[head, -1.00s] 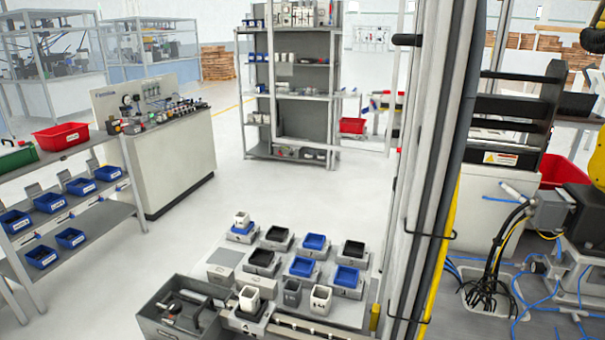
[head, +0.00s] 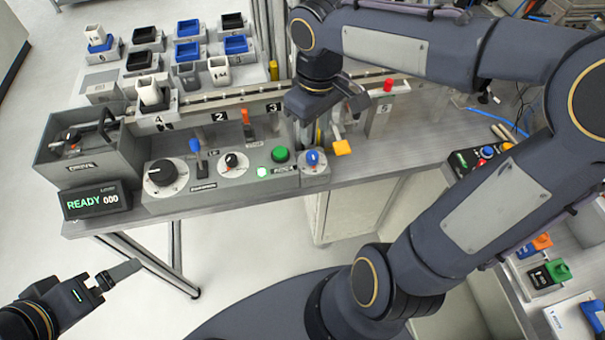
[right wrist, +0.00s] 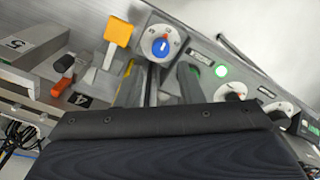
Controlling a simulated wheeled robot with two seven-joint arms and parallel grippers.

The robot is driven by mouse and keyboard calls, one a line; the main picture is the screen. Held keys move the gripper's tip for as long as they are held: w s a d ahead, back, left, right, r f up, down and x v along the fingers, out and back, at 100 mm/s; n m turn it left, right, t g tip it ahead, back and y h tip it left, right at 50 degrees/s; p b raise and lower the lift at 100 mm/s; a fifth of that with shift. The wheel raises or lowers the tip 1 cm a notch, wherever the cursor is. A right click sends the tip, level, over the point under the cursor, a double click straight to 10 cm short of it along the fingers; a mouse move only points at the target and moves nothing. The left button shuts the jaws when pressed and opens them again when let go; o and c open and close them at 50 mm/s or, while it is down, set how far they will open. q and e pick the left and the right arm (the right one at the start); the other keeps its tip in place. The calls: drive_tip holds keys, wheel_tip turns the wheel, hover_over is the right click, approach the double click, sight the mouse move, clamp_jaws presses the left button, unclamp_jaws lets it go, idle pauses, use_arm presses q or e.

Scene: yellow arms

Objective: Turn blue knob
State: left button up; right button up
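The blue knob (head: 312,158) sits on a white dial at the right end of the grey control panel, and it also shows in the right wrist view (right wrist: 161,47). My right gripper (head: 319,133) points down just behind the knob in the head view, apart from it. In the right wrist view, a dark finger shows on each side of a gap (right wrist: 160,82) below the knob, so the gripper looks open and empty. My left gripper (head: 118,274) is at the lower left, away from the panel; only one finger shows clearly.
A green button (head: 280,155) and black dials stand left of the knob. A yellow lever (head: 342,147) is close to its right. An orange lever (head: 244,115) and a rail are behind. A READY display (head: 95,200) is at the left.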

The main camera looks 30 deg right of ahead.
sight(312, 155)
drive_tip(key=shift+w+f, duration=0.2)
drive_tip(key=shift+f, duration=0.05)
drive_tip(key=shift+a+f, duration=0.1)
drive_tip(key=shift+f, duration=0.15)
wheel_tip(312, 155, down, 7)
drive_tip(key=shift+f+b, duration=0.1)
drive_tip(key=shift+b, duration=0.2)
drive_tip(key=c, duration=0.7)
